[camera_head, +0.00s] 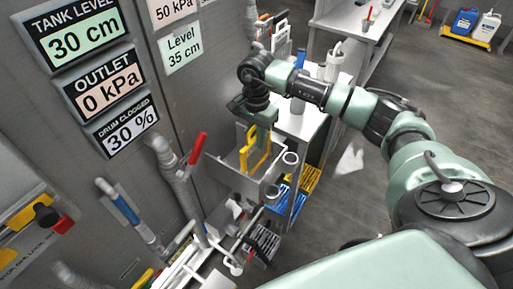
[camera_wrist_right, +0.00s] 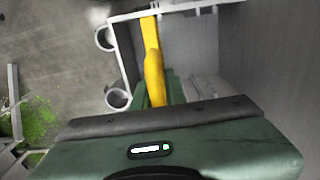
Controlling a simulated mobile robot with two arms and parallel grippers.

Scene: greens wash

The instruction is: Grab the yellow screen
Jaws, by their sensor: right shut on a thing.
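The yellow screen (camera_head: 246,159) stands upright in a grey open-topped bin (camera_head: 225,175) beside the grey wall panel. My right gripper (camera_head: 260,123) is above the bin and shut on the top of the screen. In the right wrist view the yellow screen (camera_wrist_right: 152,62) is a narrow upright strip, seen edge-on, between the green fingers of my right gripper (camera_wrist_right: 160,92). The bin's pale rim (camera_wrist_right: 190,7) and inner wall show around it there. The screen's lower part is hidden inside the bin. My left gripper is not in view.
Grey pipes and a red-handled valve (camera_head: 197,149) are left of the bin. White ring holders (camera_head: 290,158) are on its right side. Blue and yellow slotted racks (camera_head: 311,178) sit low beside it. A white bench (camera_head: 345,20) stands behind. Open floor lies to the right.

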